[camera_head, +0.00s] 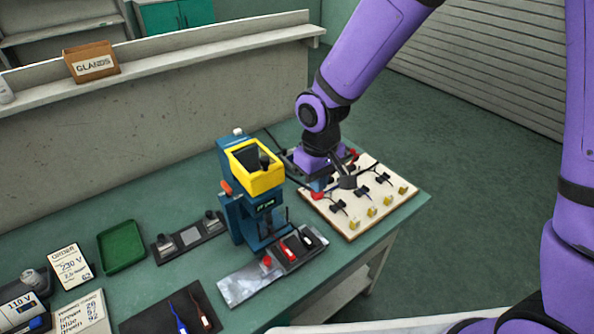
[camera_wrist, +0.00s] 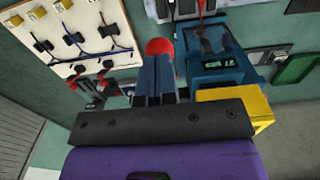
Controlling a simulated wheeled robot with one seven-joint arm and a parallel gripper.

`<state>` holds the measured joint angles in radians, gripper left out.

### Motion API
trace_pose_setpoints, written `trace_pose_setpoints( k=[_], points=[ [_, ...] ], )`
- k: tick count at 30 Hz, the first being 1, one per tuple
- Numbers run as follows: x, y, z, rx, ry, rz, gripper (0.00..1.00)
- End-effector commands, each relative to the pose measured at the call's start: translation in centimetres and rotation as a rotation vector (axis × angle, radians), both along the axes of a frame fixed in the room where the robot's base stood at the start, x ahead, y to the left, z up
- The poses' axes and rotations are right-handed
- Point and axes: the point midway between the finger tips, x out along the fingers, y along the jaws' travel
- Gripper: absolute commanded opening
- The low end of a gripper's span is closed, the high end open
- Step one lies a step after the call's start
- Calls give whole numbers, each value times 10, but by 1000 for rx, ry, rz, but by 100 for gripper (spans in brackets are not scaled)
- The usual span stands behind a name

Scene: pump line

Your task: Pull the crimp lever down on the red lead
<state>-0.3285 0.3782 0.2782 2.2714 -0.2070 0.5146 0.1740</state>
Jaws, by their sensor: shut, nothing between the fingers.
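The blue crimping machine (camera_head: 240,211) with a yellow top part (camera_head: 266,180) stands mid-bench; it also shows in the wrist view (camera_wrist: 216,68). A red round knob (camera_wrist: 160,46), apparently the lever's end, lies just beyond my fingertips in the wrist view; the lever's arm is mostly hidden, and I cannot tell whether the fingers touch the knob. My gripper (camera_wrist: 155,60) is shut and empty, beside the machine; in the head view it (camera_head: 319,186) is partly hidden by its own wrist. A red piece, perhaps the red lead (camera_head: 287,251), lies at the machine's front.
A pale board (camera_head: 350,229) with dark wires and yellow blocks lies close right of my gripper. A green tray (camera_head: 121,246) and a dark strip with fittings (camera_head: 189,238) are left of the machine. A wall with a ledge (camera_head: 180,58) runs behind the bench.

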Motion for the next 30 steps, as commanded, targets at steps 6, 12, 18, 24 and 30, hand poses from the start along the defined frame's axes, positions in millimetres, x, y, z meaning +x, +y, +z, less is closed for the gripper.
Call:
trace_pose_setpoints(
  k=[6, 12, 18, 24, 30],
  points=[
    [0, -1, -1, -1, 1, 0, 0],
    [-2, -2, -10, -1, 0, 0, 0],
    [-4, -3, -19, 0, 0, -1, 0],
    [-4, -3, -19, 0, 0, -1, 0],
    [-4, -3, -21, -1, 1, -1, 0]
  ],
)
